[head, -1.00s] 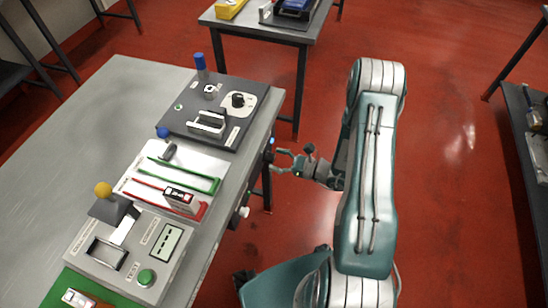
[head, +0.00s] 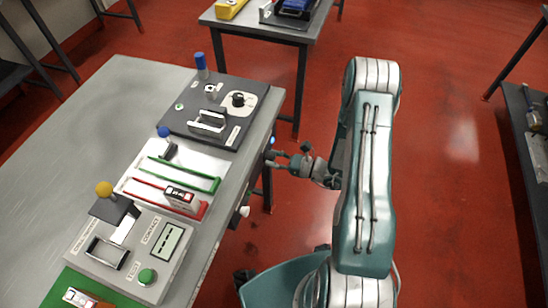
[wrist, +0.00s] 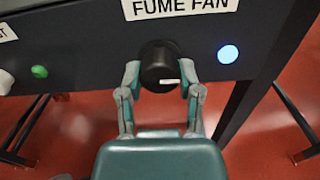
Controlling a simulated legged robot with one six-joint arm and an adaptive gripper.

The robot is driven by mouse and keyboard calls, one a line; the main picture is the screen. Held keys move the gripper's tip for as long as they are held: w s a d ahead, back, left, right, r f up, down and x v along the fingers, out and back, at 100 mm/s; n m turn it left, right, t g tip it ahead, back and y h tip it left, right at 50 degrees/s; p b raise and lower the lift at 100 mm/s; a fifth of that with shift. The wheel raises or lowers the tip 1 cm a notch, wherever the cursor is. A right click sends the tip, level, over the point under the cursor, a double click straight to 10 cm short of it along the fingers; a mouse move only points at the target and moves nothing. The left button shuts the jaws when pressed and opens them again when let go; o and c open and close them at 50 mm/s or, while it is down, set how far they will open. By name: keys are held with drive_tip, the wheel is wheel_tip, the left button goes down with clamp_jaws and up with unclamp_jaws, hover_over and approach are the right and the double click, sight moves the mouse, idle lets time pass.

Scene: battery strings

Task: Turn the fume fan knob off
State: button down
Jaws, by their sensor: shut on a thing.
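The fume fan knob (wrist: 160,66) is a black round knob on the dark front panel, below the "FUME FAN" label (wrist: 180,8) in the wrist view. Its white mark points to the right. My gripper (wrist: 160,78) has one finger on each side of the knob and is shut on it. In the head view my gripper (head: 277,160) reaches the right edge of the bench, and the knob cannot be made out clearly there. A lit bluish-white lamp (wrist: 228,54) is on the panel right of the knob.
A green button (wrist: 39,71) and a pale knob are left on the same panel. The bench (head: 110,95) holds a dark fixture (head: 255,100), a white tray and a grey test unit (head: 100,265). Red floor is open around my arm.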

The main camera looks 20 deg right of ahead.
drive_tip(key=m, duration=0.8)
drive_tip(key=shift+w+m, duration=0.1)
drive_tip(key=shift+m, duration=0.3)
drive_tip(key=m, duration=0.4)
drive_tip(key=shift+d, duration=0.1)
drive_tip(key=shift+m, duration=2.2)
drive_tip(key=shift+f, duration=0.1)
drive_tip(key=shift+c, duration=1.3)
unclamp_jaws()
